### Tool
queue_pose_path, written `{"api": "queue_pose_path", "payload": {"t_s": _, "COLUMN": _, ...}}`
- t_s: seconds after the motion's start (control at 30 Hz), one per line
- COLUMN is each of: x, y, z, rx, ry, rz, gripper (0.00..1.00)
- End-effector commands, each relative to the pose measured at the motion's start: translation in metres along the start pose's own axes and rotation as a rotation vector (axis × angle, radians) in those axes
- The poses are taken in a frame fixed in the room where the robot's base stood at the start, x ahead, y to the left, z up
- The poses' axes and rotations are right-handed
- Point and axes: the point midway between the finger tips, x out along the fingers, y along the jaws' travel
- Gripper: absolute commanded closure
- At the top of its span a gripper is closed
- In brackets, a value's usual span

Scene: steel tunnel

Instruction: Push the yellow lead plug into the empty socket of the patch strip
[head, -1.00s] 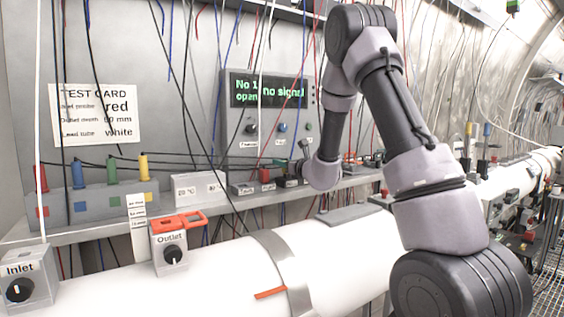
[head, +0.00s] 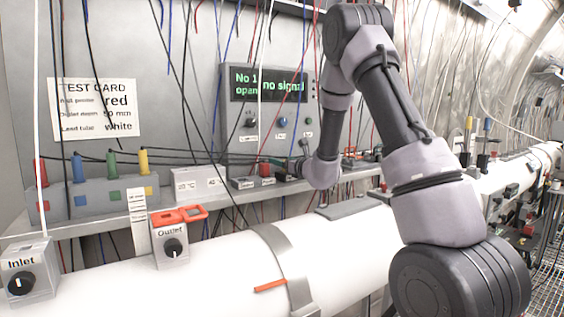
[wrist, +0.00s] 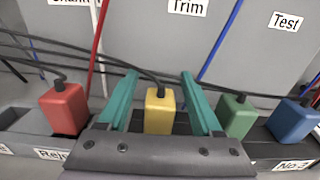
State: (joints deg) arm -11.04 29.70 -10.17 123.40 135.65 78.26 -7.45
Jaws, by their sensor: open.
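In the wrist view the yellow lead plug (wrist: 159,110) stands upright between the two teal fingers of my gripper (wrist: 160,98). The fingers are apart, with a gap on each side of the plug. A dark lead runs from its top to the left. The plug's lower end is hidden by the gripper's body, so I cannot tell how it is seated. The strip (wrist: 20,143) below carries a red plug (wrist: 64,108) to the left. A green plug (wrist: 236,117) and a blue plug (wrist: 291,120) stand to the right.
A panel (head: 262,88) reading "No 1 open" and "no signal" stands behind the shelf. A grey block (head: 100,200) with several coloured plugs is at the left. A white pipe (head: 220,275) runs in front. Hanging wires cross the space.

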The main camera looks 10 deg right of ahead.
Motion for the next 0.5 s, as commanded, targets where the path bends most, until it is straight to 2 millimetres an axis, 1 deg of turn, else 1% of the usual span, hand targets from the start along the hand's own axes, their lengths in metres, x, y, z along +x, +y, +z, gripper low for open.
{"api": "queue_pose_path", "payload": {"t_s": 0.07, "x": -0.002, "y": 0.000, "z": 0.000, "rx": 0.000, "ry": 0.000, "rz": 0.000, "gripper": 0.33}}
{"api": "queue_pose_path", "payload": {"t_s": 0.17, "x": -0.011, "y": -0.001, "z": 0.000, "rx": 0.000, "ry": 0.001, "rz": -0.001, "gripper": 0.33}}
{"api": "queue_pose_path", "payload": {"t_s": 0.27, "x": -0.028, "y": -0.001, "z": 0.000, "rx": 0.001, "ry": 0.001, "rz": -0.002, "gripper": 0.33}}
{"api": "queue_pose_path", "payload": {"t_s": 0.5, "x": -0.077, "y": -0.001, "z": 0.000, "rx": 0.001, "ry": 0.002, "rz": -0.002, "gripper": 0.33}}
